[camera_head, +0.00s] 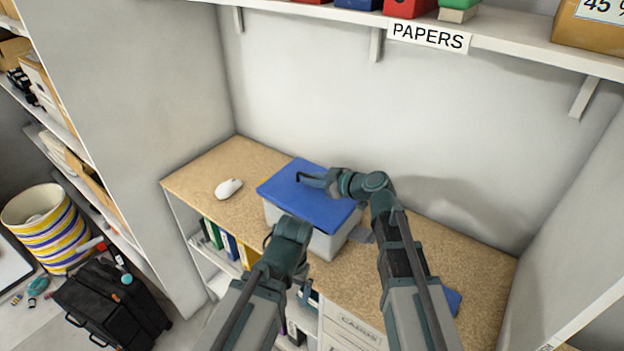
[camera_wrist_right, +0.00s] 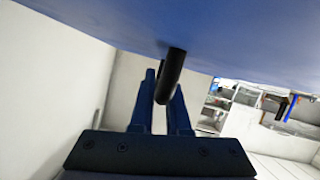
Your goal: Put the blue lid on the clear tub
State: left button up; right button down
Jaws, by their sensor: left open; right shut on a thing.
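The blue lid (camera_head: 315,205) is over the top of the clear tub (camera_head: 327,243), on the wooden desk. A little yellow shows at the lid's left edge. I cannot tell whether the lid rests on the rim or hangs just above it. My right gripper (camera_head: 306,179) is shut on the lid's dark handle (camera_wrist_right: 170,78); the lid's blue face (camera_wrist_right: 190,30) fills the top of the right wrist view. My left gripper (camera_head: 275,238) is open at the tub's front side. Its fingers are partly hidden, so contact with the tub is unclear.
A white mouse (camera_head: 228,188) lies on the desk (camera_head: 205,165) left of the tub. Binders (camera_head: 228,243) stand on a shelf below. A wall shelf (camera_head: 500,45) labelled PAPERS runs above. The desk right of my right arm looks mostly clear.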

aim_at(314, 189)
jog(key=shift+f+b, duration=1.6)
jog(key=shift+f, duration=0.2)
jog(key=c, duration=0.8)
grip_release()
jog(key=shift+r, duration=0.1)
jog(key=p+v, duration=0.5)
jog(key=v, duration=0.8)
jog(key=shift+s+d+r, duration=0.1)
jog(key=shift+s+d, duration=0.1)
jog(key=shift+d, duration=0.15)
